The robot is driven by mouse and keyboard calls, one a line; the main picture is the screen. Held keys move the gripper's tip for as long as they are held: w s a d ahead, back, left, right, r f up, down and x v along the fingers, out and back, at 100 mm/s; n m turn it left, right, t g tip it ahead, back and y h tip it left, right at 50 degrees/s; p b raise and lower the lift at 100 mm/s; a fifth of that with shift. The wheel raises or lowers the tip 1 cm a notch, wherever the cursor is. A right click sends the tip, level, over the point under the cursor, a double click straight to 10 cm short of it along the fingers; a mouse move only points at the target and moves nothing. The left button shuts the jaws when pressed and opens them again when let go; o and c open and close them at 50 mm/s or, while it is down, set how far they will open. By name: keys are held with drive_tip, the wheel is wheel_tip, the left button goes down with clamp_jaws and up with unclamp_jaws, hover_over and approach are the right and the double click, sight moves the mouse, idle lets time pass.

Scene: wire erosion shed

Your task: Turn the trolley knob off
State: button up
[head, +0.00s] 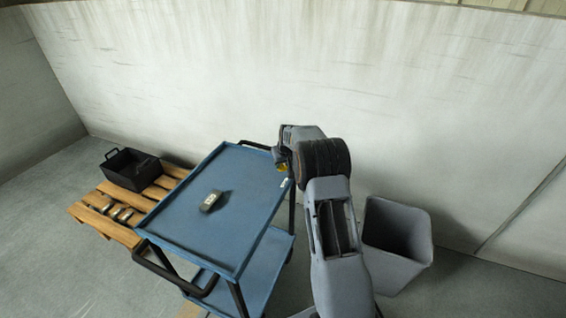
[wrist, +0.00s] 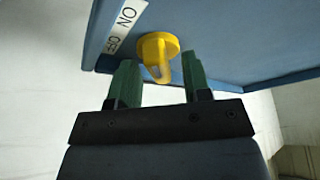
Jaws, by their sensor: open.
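The trolley (head: 225,195) is blue with black handles and stands in the middle of the head view. Its knob (wrist: 158,50) is yellow with a protruding grip and sits on the trolley's blue side in the wrist view. A white label (wrist: 124,28) reading ON and OFF is beside it, to the left. In the head view only a bit of yellow (head: 282,167) shows by my arm. My gripper (wrist: 160,76) has green fingers, open, one on either side of the knob's lower end; I cannot tell whether they touch it.
A wooden pallet (head: 118,212) with a black crate (head: 131,170) and several small metal parts is to the left. A grey bin (head: 397,245) stands right of my arm. The wall is close behind.

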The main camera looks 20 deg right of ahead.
clamp_jaws()
idle(0.3)
